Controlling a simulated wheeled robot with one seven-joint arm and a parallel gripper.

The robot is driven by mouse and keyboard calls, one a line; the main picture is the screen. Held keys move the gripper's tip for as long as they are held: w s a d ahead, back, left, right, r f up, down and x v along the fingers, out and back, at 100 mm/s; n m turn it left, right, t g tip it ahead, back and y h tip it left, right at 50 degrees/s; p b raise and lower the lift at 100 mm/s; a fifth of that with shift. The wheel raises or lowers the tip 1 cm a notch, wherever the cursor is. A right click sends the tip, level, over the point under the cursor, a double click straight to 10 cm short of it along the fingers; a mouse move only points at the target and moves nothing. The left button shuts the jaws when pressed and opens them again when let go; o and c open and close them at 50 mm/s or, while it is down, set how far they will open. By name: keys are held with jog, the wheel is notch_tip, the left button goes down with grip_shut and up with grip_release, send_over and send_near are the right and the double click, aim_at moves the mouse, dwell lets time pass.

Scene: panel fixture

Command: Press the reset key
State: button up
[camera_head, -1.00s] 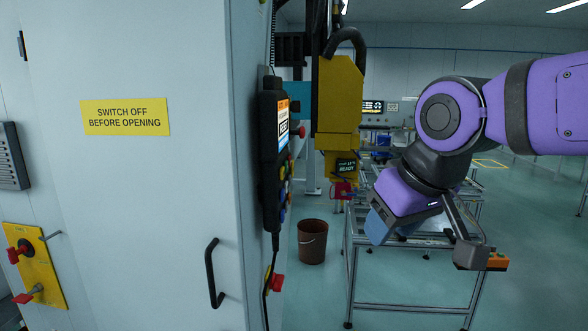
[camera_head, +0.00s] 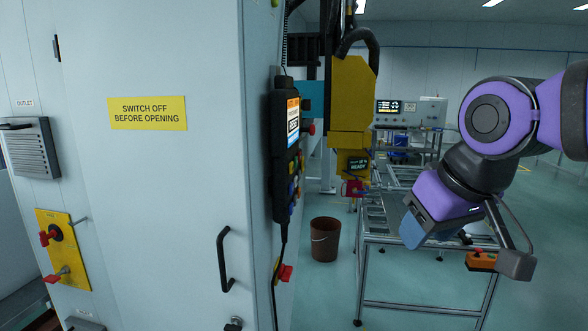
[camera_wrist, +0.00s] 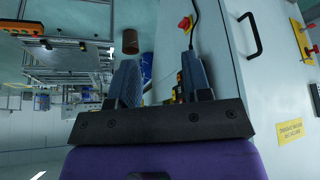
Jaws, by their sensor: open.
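A dark hand-held control panel (camera_head: 283,150) hangs on the right side face of the pale cabinet. It has a lit screen (camera_head: 293,122) and several coloured keys (camera_head: 295,172) below it, seen at a steep angle. I cannot make out which key is the reset key. My gripper (camera_head: 412,234) is to the right of the panel, apart from it, pointing down and left. In the wrist view its two blue fingers (camera_wrist: 160,78) stand apart with nothing held between them. Part of the panel (camera_wrist: 179,84) shows there behind the right finger, mostly hidden.
The cabinet has a handle (camera_head: 223,260), a yellow warning sign (camera_head: 148,113) and a yellow switch plate (camera_head: 62,250). A red knob (camera_head: 284,273) sticks out low on its side. A yellow machine head (camera_head: 352,95), a brown bin (camera_head: 325,240) and a metal frame table (camera_head: 420,308) stand to the right.

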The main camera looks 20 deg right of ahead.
grip_shut()
dwell(1.8)
